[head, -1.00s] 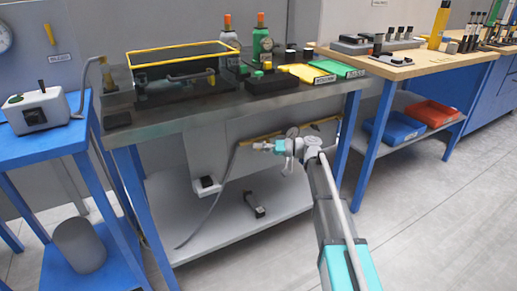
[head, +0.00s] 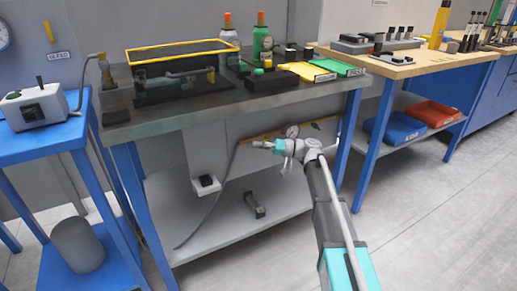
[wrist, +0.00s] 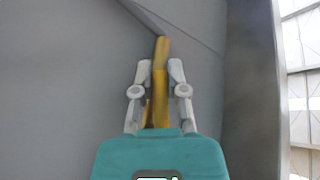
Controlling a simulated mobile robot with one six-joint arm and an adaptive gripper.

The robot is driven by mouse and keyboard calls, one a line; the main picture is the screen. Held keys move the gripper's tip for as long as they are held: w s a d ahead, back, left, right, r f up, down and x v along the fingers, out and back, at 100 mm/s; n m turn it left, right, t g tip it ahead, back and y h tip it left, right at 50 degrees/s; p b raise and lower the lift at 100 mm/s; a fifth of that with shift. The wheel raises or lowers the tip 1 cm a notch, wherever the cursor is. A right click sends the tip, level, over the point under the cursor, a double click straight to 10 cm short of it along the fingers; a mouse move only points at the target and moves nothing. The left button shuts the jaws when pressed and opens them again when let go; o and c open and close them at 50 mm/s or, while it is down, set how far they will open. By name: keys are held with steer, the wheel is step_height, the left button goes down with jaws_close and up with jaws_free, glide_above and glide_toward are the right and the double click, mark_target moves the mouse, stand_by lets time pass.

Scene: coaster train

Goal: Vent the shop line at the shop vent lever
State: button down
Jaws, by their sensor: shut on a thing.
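A yellow bar (wrist: 161,52) runs between the two fingers of my gripper (wrist: 160,68) in the wrist view. The fingers lie on both sides of it, and it reaches a little beyond their tips. In the head view my gripper (head: 262,145) is under the dark-topped workbench, in front of the grey panel.
The dark workbench top (head: 190,116) is above my gripper, with a yellow-rimmed tray on it. A grey lower shelf (head: 225,225) is below. A grey hose (head: 212,210) hangs left of my gripper.

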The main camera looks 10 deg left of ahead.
steer(key=c, duration=0.7)
jaws_free()
steer(key=shift+o, duration=0.2)
steer(key=shift+h+p, duration=0.4)
steer(key=shift+p, duration=0.2)
steer(key=shift+n+p, duration=0.3)
steer(key=d+t, duration=0.2)
steer(key=d, duration=1.3)
steer(key=a, duration=1.4)
steer(key=shift+w+f+b, duration=0.25)
steer(key=shift+f+b, duration=0.1)
steer(key=shift+f, duration=0.05)
steer(key=shift+r+m+y+b, duration=0.1)
steer(key=shift+m+y+b, duration=0.2)
steer(key=shift+m+b, duration=0.4)
